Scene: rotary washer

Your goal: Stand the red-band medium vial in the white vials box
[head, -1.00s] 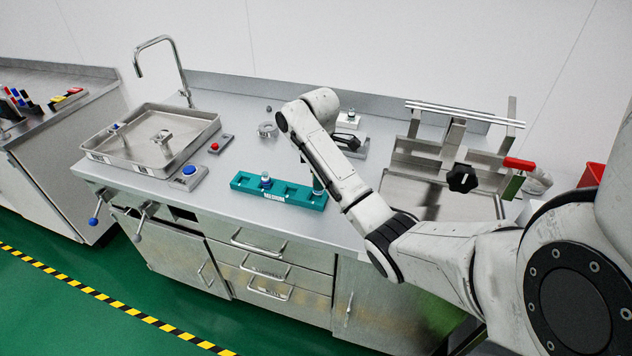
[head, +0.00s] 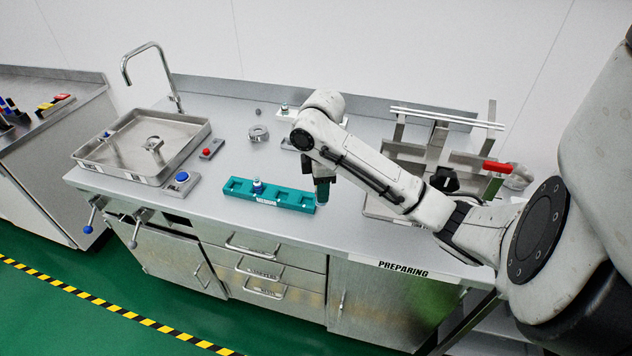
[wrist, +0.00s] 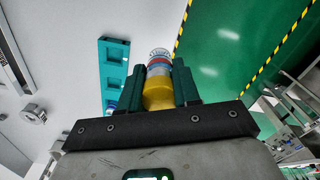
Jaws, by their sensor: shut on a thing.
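My gripper (head: 322,192) is shut on the red-band medium vial (wrist: 158,92), which shows in the wrist view between the two dark green fingers. The vial has a pale cap, a red band and a yellow body. In the head view my gripper points down beside the right end of the teal rack, and the vial is mostly hidden. A small white holder (head: 285,114) at the back of the bench, partly behind my arm, may be the white vials box; I cannot tell for sure.
The teal rack (head: 232,187) holds another vial (head: 257,186) and has empty slots. A metal sink tray (head: 110,160), blue button (head: 181,177) and red button (head: 206,153) are on the left. A metal stand (head: 408,150) with a black knob is at right. The front bench surface is clear.

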